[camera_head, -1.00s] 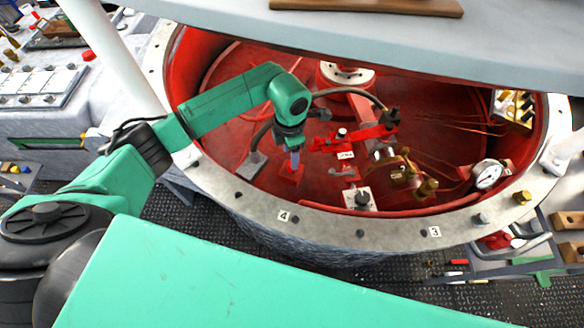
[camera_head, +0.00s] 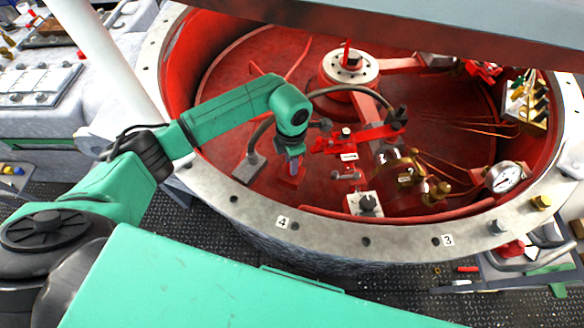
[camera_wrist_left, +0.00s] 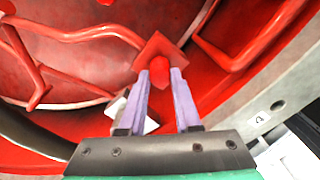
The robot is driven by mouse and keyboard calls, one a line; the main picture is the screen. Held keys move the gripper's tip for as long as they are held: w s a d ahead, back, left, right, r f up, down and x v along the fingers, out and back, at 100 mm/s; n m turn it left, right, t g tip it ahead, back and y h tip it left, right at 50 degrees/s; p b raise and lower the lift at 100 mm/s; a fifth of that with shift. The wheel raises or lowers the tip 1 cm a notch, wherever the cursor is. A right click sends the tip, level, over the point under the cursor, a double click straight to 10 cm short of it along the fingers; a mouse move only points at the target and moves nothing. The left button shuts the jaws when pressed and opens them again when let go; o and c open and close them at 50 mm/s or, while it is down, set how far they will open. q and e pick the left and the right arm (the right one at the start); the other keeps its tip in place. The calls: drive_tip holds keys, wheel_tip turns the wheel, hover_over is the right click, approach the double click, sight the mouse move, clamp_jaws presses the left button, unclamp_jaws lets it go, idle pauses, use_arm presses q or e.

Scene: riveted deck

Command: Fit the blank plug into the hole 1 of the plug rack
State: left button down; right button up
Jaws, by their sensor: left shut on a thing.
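My left gripper (camera_head: 292,160) is inside the round red well. The piece also shows under the gripper in the head view (camera_head: 291,175). It may be the blank plug; I cannot tell whether its plate touches the floor of the well. A pale block (camera_head: 527,100) with several coloured fittings at the right wall may be the plug rack. I cannot make out hole 1. My right gripper is out of view.
A pale metal rim (camera_head: 330,228) with bolts and labels 4 and 3 surrounds the well. Right of my gripper stand a red clamp-like part (camera_head: 348,146), brass fittings (camera_head: 410,172) and a gauge (camera_head: 503,178). A grey overhang (camera_head: 440,30) crosses the top.

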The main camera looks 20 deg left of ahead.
use_arm(q)
drive_tip(key=shift+r+p, duration=0.4)
drive_tip(key=shift+r, duration=0.3)
drive_tip(key=shift+r+p, duration=0.85)
drive_tip(key=shift+r, duration=0.65)
